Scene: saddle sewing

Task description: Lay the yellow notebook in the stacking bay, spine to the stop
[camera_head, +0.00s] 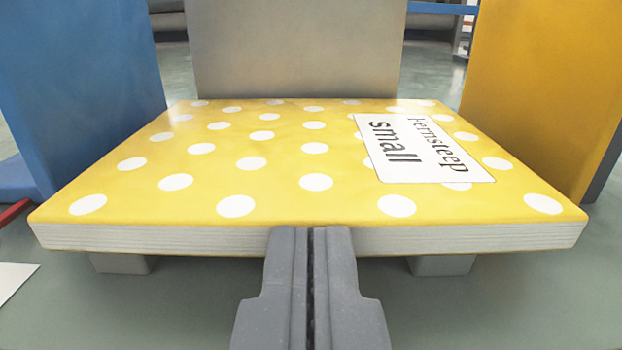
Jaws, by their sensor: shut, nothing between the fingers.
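The yellow notebook (280,165) with white polka dots lies flat, cover up. A white label reading "Fernsteep small" is at its right rear. Its page edge faces me, and its far edge is at or close to a grey upright panel (295,50), the likely stop; I cannot tell if they touch. The notebook rests on low grey supports (442,265) between a blue wall and a yellow wall, the stacking bay. My gripper (311,235) is shut and empty, its fingertips at the middle of the near page edge, touching it or very close.
The blue wall (80,90) stands on the left and the yellow wall (545,90) on the right. A white sheet (14,280) and a red piece (14,212) lie at the left edge. The greenish surface in front is mostly clear.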

